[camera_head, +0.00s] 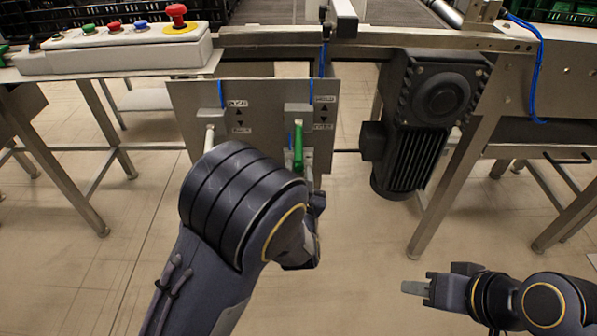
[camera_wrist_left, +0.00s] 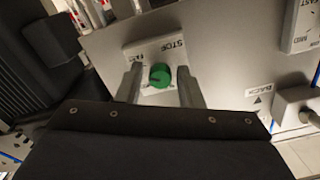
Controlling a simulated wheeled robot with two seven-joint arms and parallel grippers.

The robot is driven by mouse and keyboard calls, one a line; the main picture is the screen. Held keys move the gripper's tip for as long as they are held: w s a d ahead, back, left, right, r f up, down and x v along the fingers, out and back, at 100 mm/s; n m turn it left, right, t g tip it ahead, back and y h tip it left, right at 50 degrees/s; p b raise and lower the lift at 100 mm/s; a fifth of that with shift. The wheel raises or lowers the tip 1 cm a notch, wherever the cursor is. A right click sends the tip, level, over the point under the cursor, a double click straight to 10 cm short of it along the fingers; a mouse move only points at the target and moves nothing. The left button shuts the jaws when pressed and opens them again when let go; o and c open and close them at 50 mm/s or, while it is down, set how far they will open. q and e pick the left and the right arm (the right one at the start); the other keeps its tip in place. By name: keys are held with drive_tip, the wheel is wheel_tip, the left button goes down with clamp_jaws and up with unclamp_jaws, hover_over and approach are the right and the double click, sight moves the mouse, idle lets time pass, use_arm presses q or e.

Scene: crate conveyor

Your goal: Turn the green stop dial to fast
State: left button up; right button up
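The green dial (camera_head: 298,146) sits on the right part of a grey metal panel (camera_head: 262,98) under the conveyor frame. In the left wrist view the dial (camera_wrist_left: 160,75) shows end-on as a round green knob on a pale plate with a STOP label (camera_wrist_left: 172,46). My left gripper (camera_wrist_left: 159,68) is open, one finger on each side of the knob, with a small gap visible on both sides. In the head view its fingers are mostly hidden behind my wrist. My right gripper (camera_head: 432,288) is at the lower right, far from the panel; its opening is unclear.
A white lever (camera_head: 209,138) is on the panel's left part. A black motor (camera_head: 422,115) hangs right of the panel. A control box (camera_head: 115,50) with coloured buttons and a red knob (camera_head: 178,15) stands upper left. Floor in front is clear.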

use_arm(q)
drive_tip(key=shift+o, duration=0.7)
drive_tip(key=s+p, duration=0.1)
drive_tip(key=s, duration=0.6)
drive_tip(key=shift+s, duration=0.4)
